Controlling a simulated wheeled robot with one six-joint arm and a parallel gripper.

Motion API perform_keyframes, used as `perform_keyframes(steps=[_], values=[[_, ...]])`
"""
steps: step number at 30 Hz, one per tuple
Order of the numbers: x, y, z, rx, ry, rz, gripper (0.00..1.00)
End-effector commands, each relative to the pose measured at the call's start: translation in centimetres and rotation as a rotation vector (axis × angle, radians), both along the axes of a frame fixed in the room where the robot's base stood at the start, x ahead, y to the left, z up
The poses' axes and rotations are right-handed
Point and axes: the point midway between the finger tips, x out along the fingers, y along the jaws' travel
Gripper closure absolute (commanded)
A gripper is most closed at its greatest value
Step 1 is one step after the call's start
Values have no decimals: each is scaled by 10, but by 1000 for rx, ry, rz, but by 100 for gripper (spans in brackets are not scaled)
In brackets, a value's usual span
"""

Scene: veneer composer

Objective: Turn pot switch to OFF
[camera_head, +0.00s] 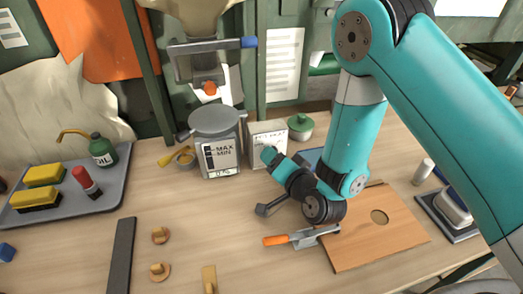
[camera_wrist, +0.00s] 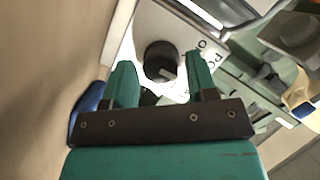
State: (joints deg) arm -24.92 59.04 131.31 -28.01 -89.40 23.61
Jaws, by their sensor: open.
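The pot (camera_head: 216,140) is grey with a lidded top and a MAX/MIN label on its front, standing at the back of the bench. A white panel (camera_head: 262,131) with small print stands right beside it. In the wrist view, a round black knob (camera_wrist: 162,53) with a pale mark sits on a white face (camera_wrist: 193,27) with black letters, only partly readable. My gripper (camera_wrist: 158,65) is open, its teal fingers on either side of the knob in that view. Whether they touch it I cannot tell. In the head view my gripper (camera_head: 268,157) is in front of the panel, which hides the knob's surroundings.
A wooden board (camera_head: 355,240) with a hole lies under my arm. A yellow-handled brush (camera_head: 177,158) lies left of the pot. A green lidded jar (camera_head: 300,128) stands behind right. The bench front-left has some free room.

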Motion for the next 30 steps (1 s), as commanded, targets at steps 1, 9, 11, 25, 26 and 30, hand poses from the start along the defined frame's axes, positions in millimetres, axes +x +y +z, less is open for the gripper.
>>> perform_keyframes(steps=[1, 9, 11, 25, 26, 30], values=[[1, -2, 0, 0, 1, -5, 48], [3, -4, 0, 2, 0, -10, 48], [3, -4, 0, 2, 0, -10, 48], [-20, -6, -2, 3, 0, -5, 48], [-21, -6, -1, 3, 0, -5, 48], [-22, -6, 0, 3, 0, -6, 48]])
